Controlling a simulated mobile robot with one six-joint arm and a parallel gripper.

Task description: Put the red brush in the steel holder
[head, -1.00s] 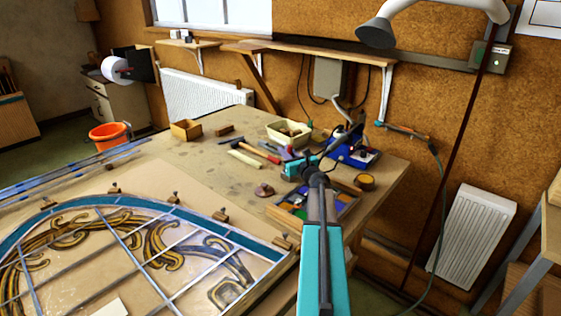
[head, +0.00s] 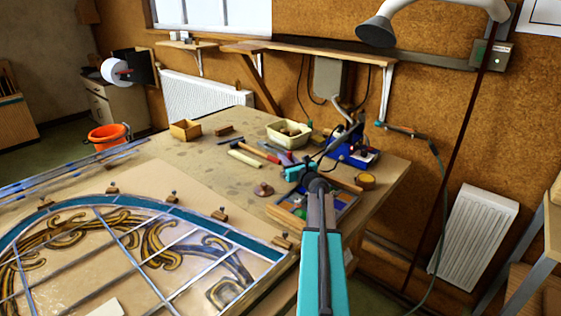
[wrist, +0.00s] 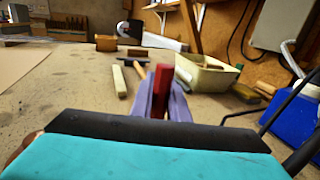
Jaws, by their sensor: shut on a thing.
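My gripper (wrist: 160,100) shows in the wrist view with its purple-grey fingers shut on a red piece, which I take to be the red brush (wrist: 160,82). The brush stands up between the fingers, above the workbench; its lower end is hidden. I cannot make out the steel holder for sure in either view.
A cream tub (head: 289,133) with tools, a wooden box (head: 186,130) and a hammer (head: 256,151) lie beyond my gripper.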

